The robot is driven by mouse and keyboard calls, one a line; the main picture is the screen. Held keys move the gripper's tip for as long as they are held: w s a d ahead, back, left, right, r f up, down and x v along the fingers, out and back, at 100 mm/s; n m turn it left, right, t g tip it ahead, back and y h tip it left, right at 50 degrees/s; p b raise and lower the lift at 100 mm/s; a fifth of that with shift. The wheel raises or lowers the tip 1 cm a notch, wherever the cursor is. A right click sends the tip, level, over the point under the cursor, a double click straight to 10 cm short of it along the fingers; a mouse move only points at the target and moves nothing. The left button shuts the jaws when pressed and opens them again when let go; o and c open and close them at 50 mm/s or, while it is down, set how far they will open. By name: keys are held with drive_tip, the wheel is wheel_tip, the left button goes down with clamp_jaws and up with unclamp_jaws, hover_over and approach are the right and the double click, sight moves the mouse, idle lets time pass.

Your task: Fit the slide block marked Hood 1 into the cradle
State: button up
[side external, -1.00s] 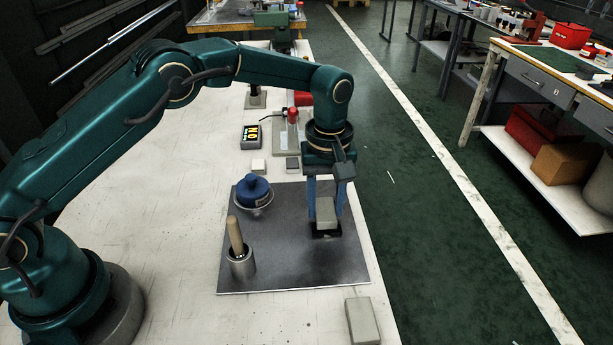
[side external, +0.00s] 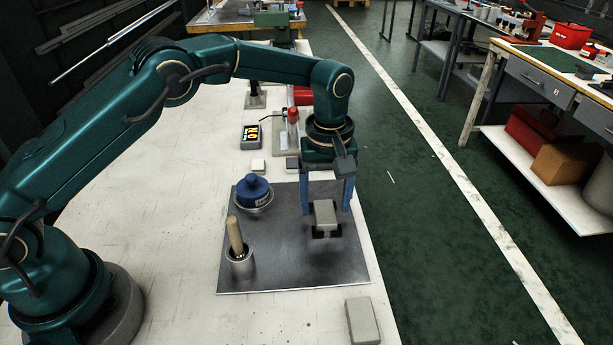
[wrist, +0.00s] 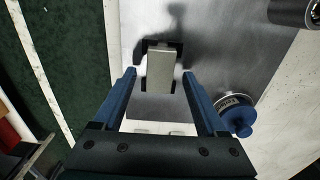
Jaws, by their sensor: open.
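A grey-beige block (side external: 325,213) sits in the black cradle (side external: 319,235) on the metal plate. The wrist view shows the block (wrist: 159,72) lengthwise between the black cradle's end pieces (wrist: 174,88). No marking on the block can be read, so I cannot confirm that it is Hood 1. How deep it sits in the cradle is hard to tell. My gripper (side external: 327,211) is open, with its blue fingers on either side of the block. In the wrist view a gap shows between the block and each finger of my gripper (wrist: 159,73).
A blue knobbed object (side external: 253,190) sits in a round dish on the metal plate (side external: 285,270). A wooden-handled tool (side external: 235,236) stands in a metal cup (side external: 241,262). Another grey-beige block (side external: 363,321) lies on the table near the front. The plate's front middle is clear.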

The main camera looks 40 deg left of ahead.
wheel_tip(320, 180, up, 7)
drive_tip(key=shift+f, duration=0.2)
wheel_tip(320, 180, up, 6)
drive_tip(key=r+m+t, duration=0.1)
drive_tip(key=m, duration=0.1)
hover_over(325, 211)
drive_tip(key=s+a, duration=0.3)
drive_tip(key=s+a+r+m+t, duration=0.2)
drive_tip(key=s+r, duration=0.1)
drive_tip(key=s, duration=0.2)
drive_tip(key=s+a+f+m+t, duration=0.1)
drive_tip(key=s+a+m, duration=0.1)
drive_tip(key=s, duration=0.4)
drive_tip(key=s+a+f+m+t, duration=0.1)
drive_tip(key=s+a+f+m, duration=0.1)
drive_tip(key=s, duration=0.5)
drive_tip(key=shift+s+m+t, duration=0.2)
drive_tip(key=shift+m+t, duration=0.1)
drive_tip(key=shift+m, duration=0.2)
